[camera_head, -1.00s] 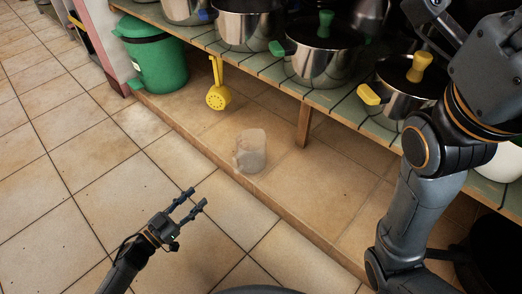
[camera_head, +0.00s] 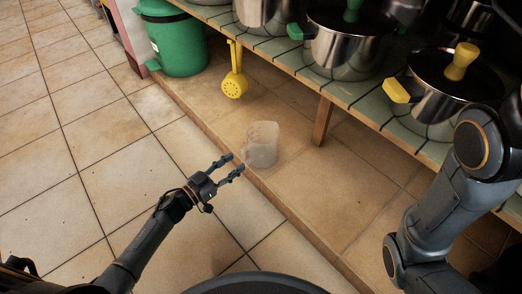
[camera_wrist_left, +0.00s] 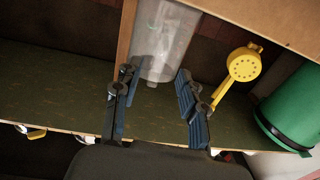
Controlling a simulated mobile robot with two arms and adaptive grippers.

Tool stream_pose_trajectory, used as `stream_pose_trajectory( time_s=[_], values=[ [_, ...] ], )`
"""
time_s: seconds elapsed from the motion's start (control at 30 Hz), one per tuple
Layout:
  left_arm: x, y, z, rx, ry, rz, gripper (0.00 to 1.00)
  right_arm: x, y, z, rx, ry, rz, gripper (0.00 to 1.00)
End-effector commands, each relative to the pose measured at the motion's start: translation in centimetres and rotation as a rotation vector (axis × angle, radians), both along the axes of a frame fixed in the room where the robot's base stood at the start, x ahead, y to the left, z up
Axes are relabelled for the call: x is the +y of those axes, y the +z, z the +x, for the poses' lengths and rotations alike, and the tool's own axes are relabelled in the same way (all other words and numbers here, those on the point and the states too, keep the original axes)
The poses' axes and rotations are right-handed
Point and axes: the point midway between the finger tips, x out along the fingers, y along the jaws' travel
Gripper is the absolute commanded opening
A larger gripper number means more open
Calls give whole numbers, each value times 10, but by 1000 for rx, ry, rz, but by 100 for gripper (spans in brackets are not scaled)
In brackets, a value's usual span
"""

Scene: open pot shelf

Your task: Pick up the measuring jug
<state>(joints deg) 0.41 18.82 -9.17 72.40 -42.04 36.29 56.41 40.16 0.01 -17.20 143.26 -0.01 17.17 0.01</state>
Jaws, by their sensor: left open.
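The measuring jug (camera_head: 262,146) is a clear, greyish see-through vessel standing upright on the tiled ledge under the pot shelf. My left gripper (camera_head: 231,166) is open and empty just to the left of the jug and close to it, with its fingers pointing towards it. In the left wrist view the jug (camera_wrist_left: 163,42) shows beyond the two spread fingertips (camera_wrist_left: 155,82), roughly in line with the gap between them. Whether a fingertip touches it, I cannot tell. My right arm stands at the right of the head view; its gripper is out of the picture.
The slatted shelf (camera_head: 281,57) with several steel pots (camera_head: 343,55) runs above the ledge, with a wooden post (camera_head: 322,121) right of the jug. A yellow ladle-like utensil (camera_head: 235,84) hangs from the shelf edge. A green bin (camera_head: 176,42) stands at the back left. The floor at left is clear.

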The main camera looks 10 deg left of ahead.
Motion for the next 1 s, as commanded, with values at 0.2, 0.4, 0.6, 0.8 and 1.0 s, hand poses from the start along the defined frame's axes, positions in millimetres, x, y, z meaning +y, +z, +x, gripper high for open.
stream_pose_trajectory(
  time_s=[0.2,0.4,0.6,0.8,1.0],
  values=[
    [-18,-2,22,-6,-1,0,42,0,-30,0,-1,0,0,40],
    [-28,1,38,-2,-1,0,42,0,-38,0,0,0,-1,40],
    [-29,3,39,-1,-1,-1,42,0,-37,0,0,0,-1,40],
    [-29,3,39,-1,-1,-1,7,0,-37,0,0,0,0,40],
    [-29,3,39,-1,-1,-1,0,0,-37,0,0,0,0,40]
  ],
)
